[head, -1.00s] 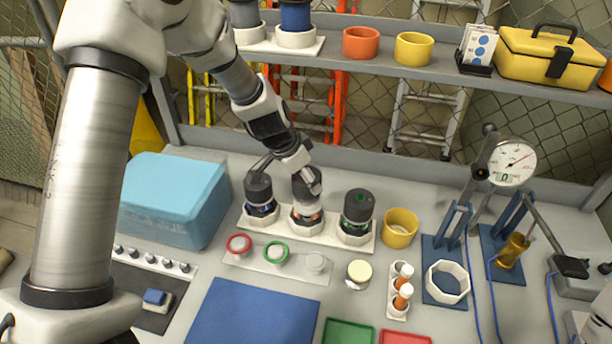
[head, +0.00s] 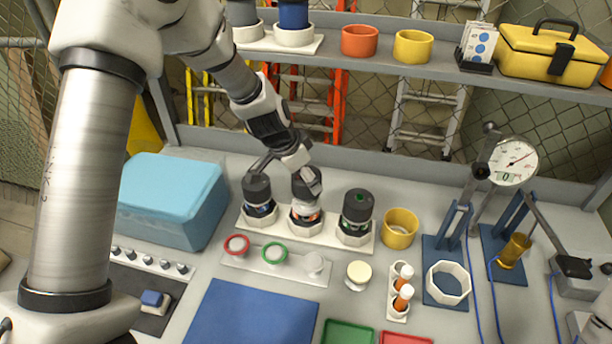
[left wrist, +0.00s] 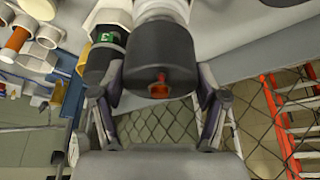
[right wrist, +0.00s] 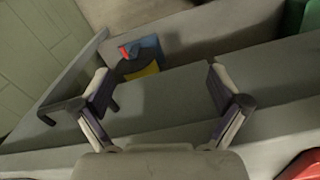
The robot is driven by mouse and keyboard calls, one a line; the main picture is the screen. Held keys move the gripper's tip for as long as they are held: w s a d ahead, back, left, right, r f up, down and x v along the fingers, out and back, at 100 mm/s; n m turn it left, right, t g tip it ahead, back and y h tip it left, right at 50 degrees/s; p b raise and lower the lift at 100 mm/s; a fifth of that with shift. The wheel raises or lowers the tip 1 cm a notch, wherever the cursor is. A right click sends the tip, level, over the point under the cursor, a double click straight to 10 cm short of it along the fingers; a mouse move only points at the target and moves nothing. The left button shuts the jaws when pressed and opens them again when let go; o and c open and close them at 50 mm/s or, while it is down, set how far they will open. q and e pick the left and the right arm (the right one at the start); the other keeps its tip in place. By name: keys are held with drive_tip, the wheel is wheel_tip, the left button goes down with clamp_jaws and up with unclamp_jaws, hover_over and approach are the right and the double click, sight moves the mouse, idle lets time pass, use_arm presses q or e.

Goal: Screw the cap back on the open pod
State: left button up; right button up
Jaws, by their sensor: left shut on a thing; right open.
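Three pods stand in a white holder (head: 246,217). The left pod (head: 258,195) shows a blue band, and the right pod (head: 356,215) has a dark cap with a green mark. The middle pod (head: 305,214) shows an orange band and white body below a dark grey cap (head: 302,186). My left gripper (head: 308,180) is shut on this cap from above. In the left wrist view the cap (left wrist: 160,52), with a red-orange mark on its top, sits between the fingers (left wrist: 160,88). I cannot tell whether its thread is engaged. My right gripper (right wrist: 158,85) is open and empty, away from the pods.
A white plate (head: 300,275) with a red ring (head: 237,245) and a green ring (head: 275,253) lies in front of the holder. A yellow cup (head: 400,228) stands right of the pods, a blue box (head: 170,200) left. A blue mat (head: 250,318) is clear.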

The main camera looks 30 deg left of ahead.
sight(303, 190)
use_arm(q)
drive_tip(key=shift+f+b, duration=1.1)
drive_tip(key=shift+b, duration=0.25)
idle(0.8)
drive_tip(key=shift+s+f+b, duration=0.5)
drive_tip(key=shift+f+b, duration=0.15)
drive_tip(key=shift+b, duration=0.45)
idle(0.3)
